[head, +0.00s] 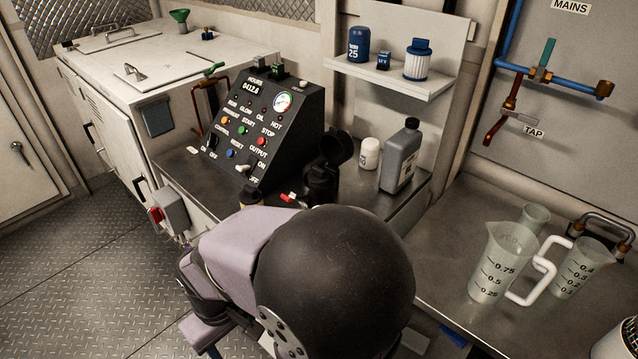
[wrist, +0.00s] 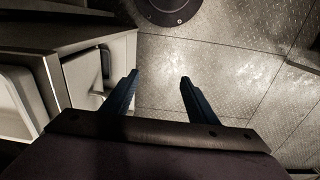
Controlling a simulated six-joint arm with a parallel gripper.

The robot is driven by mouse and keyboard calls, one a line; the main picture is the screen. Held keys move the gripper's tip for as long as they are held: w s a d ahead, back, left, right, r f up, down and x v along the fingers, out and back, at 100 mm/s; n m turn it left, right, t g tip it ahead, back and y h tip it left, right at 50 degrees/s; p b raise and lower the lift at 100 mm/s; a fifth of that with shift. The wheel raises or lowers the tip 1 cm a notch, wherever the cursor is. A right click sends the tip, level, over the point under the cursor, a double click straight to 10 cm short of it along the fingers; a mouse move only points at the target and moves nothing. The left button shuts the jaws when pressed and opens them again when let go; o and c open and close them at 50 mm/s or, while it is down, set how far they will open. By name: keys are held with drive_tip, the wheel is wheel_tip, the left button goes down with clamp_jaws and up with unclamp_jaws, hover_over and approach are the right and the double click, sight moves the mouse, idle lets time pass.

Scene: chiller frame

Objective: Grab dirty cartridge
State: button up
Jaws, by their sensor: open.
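In the wrist view my gripper (wrist: 157,87) is open, with its two dark blue fingers apart and nothing between them. It is above the patterned metal floor, beside a pale cabinet. In the head view my gripper is not visible; my own arm hides part of the counter. A white pleated cartridge with blue ends (head: 418,60) stands upright on the wall shelf and looks clean. I cannot make out a dirty cartridge in either view. A black vessel with a raised round lid (head: 322,178) stands on the counter, partly hidden by my arm; its inside does not show.
A control panel (head: 262,135) stands left of the black vessel. A grey bottle (head: 401,160) and a white jar (head: 369,154) stand to its right. The shelf (head: 392,78) also holds a blue canister (head: 359,45). Measuring jugs (head: 500,262) stand on the right counter.

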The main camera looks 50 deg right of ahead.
drive_tip(key=w+d+r+h, duration=0.45)
drive_tip(key=w+d, duration=0.25)
drive_tip(key=d, duration=0.3)
drive_tip(key=n+h+b, duration=0.1)
drive_tip(key=n+h, duration=1)
drive_tip(key=n, duration=0.6)
approach(317, 170)
drive_tip(key=shift+s+f+g+y, duration=0.1)
drive_tip(key=shift+f+g+y, duration=0.2)
drive_tip(key=shift+f, duration=0.3)
drive_tip(key=shift+w+d+r+n, duration=0.1)
drive_tip(key=shift+w+d+n, duration=0.2)
drive_tip(key=shift+n, duration=0.3)
drive_tip(key=shift+d, duration=1.3)
drive_tip(key=x, duration=0.1)
drive_tip(key=p+x, duration=0.2)
drive_tip(key=x, duration=0.1)
drive_tip(key=shift+r, duration=0.25)
drive_tip(key=shift+d+f, duration=0.15)
drive_tip(key=shift+d, duration=0.25)
